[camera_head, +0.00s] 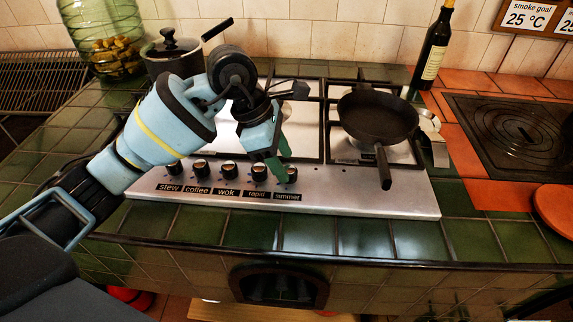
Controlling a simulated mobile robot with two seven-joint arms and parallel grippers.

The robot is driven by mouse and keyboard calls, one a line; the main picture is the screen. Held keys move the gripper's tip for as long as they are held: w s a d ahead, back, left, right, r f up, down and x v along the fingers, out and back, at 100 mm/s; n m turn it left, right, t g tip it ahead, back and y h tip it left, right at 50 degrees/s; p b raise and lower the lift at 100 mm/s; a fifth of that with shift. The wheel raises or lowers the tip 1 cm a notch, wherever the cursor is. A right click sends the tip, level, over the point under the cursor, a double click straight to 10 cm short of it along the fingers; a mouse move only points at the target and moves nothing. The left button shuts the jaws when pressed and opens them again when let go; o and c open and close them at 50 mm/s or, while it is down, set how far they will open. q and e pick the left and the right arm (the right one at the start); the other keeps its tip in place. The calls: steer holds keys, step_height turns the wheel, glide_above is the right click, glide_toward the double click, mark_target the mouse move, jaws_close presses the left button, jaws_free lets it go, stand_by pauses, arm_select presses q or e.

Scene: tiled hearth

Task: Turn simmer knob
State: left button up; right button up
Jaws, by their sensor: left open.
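The simmer knob (291,174) is a small black-topped knob, the rightmost in the row on the steel hob's front panel (380,200). Its label (287,197) reads "simmer". My left gripper (279,167) comes in from the left with its green fingertips pointing down at the simmer knob's upper left. It is open; whether a fingertip touches the knob cannot be told. The rapid knob (259,173) is just left of it, followed by the wok (229,170), coffee (201,168) and stew (173,168) knobs. My right gripper is out of view.
A black frying pan (377,117) sits on the hob's right side, its handle pointing forward. A lidded pot (174,55), a glass jar (104,38) and a dark bottle (433,48) stand behind. Green tiles (360,238) in front of the hob are clear.

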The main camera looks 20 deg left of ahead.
arm_select(q)
steer(key=shift+x, duration=1.3)
steer(key=shift+c, duration=0.4)
steer(key=c, duration=0.9)
